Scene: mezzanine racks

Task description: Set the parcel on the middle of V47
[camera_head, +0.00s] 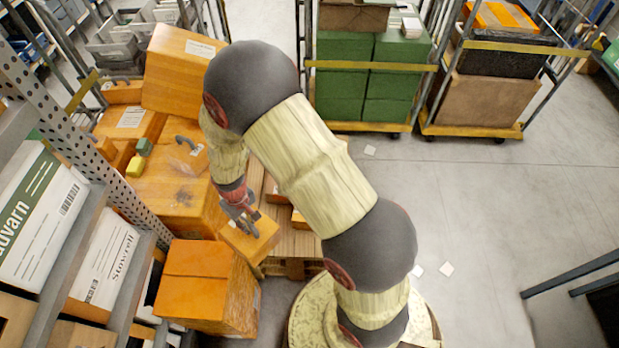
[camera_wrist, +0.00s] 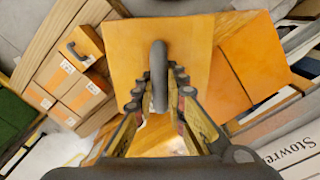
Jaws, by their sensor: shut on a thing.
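My gripper (camera_head: 240,208) is shut on the dark handle (camera_wrist: 158,75) of an orange-brown box-shaped parcel (camera_head: 252,242). The parcel hangs below the fingers, tilted in the head view, in front of a wooden pallet (camera_head: 287,243). In the wrist view the parcel (camera_wrist: 190,42) fills the upper middle, with the handle between the two fingers (camera_wrist: 160,100). I cannot read V47 on anything in either view. The pallet's boards (camera_wrist: 48,42) show at upper left in the wrist view, with several small labelled boxes (camera_wrist: 85,97) on them. My arm hides part of the pallet in the head view.
Large orange boxes (camera_head: 172,200) are stacked left of my gripper, and another box (camera_head: 207,280) stands below them. A shelf rack (camera_head: 150,240) with cartons runs along the left. Trolleys with green crates (camera_head: 345,88) and a brown carton (camera_head: 485,98) stand behind. The floor at right is mostly clear.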

